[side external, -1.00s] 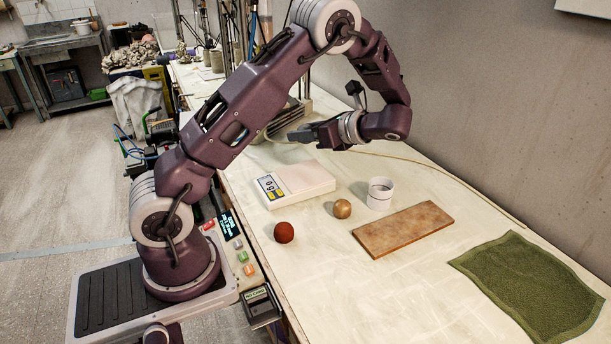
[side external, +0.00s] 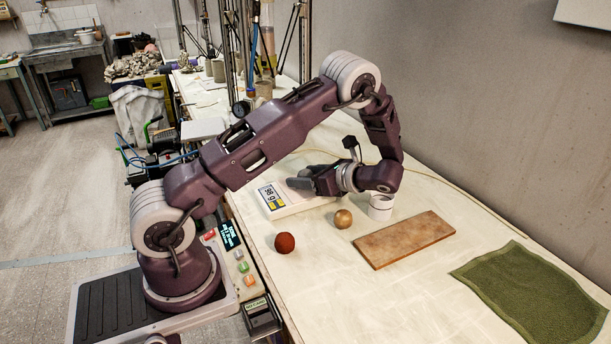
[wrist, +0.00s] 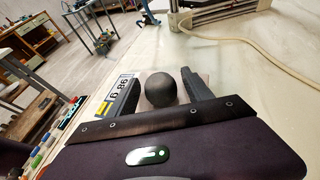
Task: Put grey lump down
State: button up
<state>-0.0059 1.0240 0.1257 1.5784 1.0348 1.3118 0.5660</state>
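The grey lump (wrist: 160,90) is a dark round ball between my two fingers in the wrist view. Narrow gaps show between it and both fingers. It sits over the pinkish plate of the white scale, and the scale's display (wrist: 118,90) reads 98 g, so the scale bears weight. My gripper is open around the lump.
A green cloth (side external: 535,290) lies at right. A cable (wrist: 265,60) runs along the table.

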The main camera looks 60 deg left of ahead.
jog(key=shift+r, duration=0.15)
jog(key=v, duration=1.2)
jog(key=s+d+r+n+t+h, duration=0.4)
jog(key=s+d+r+n+h, duration=0.35)
jog(key=s+r, duration=0.45)
jog(key=s+d+r+n+t+h, duration=0.2)
jog(key=s+d+n+t+h, duration=0.3)
jog(key=s+d, duration=0.3)
jog(key=s+n+t, duration=0.1)
jog(key=s, duration=0.1)
jog(key=shift+s+d+r+t, duration=0.2)
jog(key=shift+s+r+t, duration=0.05)
jog(key=shift+s+t, duration=0.05)
jog(key=shift+o, duration=0.5)
dwell(1.2)
